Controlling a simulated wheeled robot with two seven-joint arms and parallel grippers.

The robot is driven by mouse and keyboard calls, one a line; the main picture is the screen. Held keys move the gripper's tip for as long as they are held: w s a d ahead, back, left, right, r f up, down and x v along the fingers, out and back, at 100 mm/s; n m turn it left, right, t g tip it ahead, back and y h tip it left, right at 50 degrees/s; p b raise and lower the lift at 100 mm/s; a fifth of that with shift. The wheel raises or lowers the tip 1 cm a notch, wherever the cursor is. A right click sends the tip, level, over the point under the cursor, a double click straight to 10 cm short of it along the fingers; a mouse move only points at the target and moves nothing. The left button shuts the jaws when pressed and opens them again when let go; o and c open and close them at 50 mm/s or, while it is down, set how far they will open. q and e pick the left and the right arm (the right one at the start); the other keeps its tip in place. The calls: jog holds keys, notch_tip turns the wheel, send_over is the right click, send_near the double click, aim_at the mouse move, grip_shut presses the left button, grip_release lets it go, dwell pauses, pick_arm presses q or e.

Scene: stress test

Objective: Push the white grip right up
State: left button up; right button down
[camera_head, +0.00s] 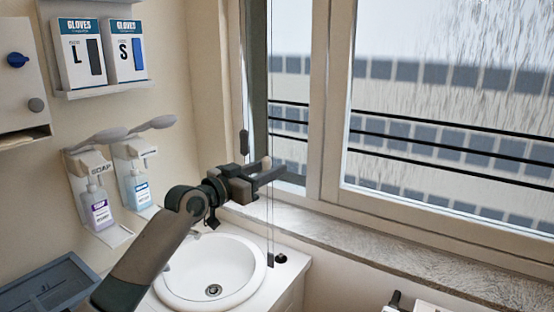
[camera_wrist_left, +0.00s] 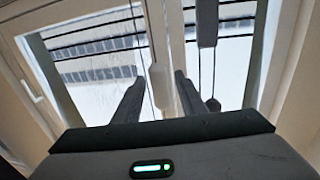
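The white grip (camera_wrist_left: 158,82) hangs on a thin cord in front of the window. In the left wrist view it shows between the two dark fingers of my left gripper (camera_wrist_left: 157,82), with a gap on either side. In the head view a pale part of the white grip (camera_head: 266,163) shows at the fingers of my left gripper (camera_head: 272,172), which partly hide it. The left gripper is open around it; I cannot tell whether a finger touches it. I do not see my right gripper.
The window frame (camera_head: 322,110) and stone sill (camera_head: 400,248) lie close behind the gripper. A white sink (camera_head: 185,275) is below. Soap dispensers (camera_head: 97,205) and glove boxes (camera_head: 80,52) hang on the left wall.

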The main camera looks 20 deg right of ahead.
pick_arm(q)
jog(key=shift+p+x, duration=0.4)
jog(key=shift+x, duration=1.3)
grip_shut()
